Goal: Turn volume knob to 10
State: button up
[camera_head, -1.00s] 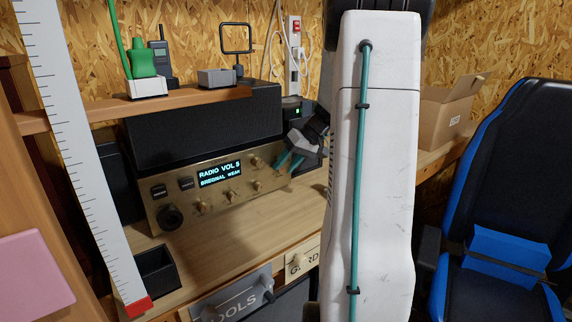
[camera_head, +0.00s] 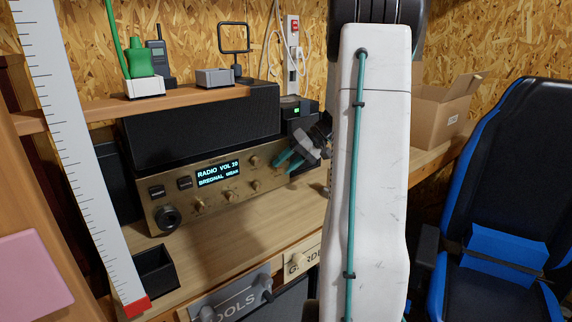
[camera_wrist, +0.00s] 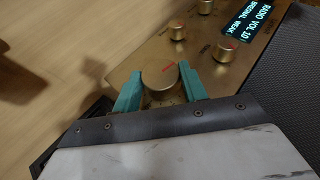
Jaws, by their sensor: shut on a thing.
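The brass radio (camera_head: 225,205) stands on the bench. My gripper (camera_head: 285,161) is at the right end of the radio's front panel. In the wrist view my gripper's teal fingers (camera_wrist: 160,90) are shut on the large round brass volume knob (camera_wrist: 158,74), one on each side. A red mark shows on the knob's face. In the head view the fingers mostly hide this knob.
Several smaller brass knobs, such as one (camera_wrist: 222,53), sit close by on the panel. A black speaker box (camera_head: 210,125) stands above the radio under a wooden shelf (camera_head: 100,108). A black open box (camera_head: 155,268) is at the front left.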

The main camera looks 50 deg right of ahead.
jog(key=o, duration=1)
jog(key=shift+s+d, duration=0.1)
jog(key=v, duration=0.7)
jog(key=shift+s+d+r, duration=0.1)
jog(key=shift+d+r, duration=0.05)
jog(key=shift+r, duration=0.15)
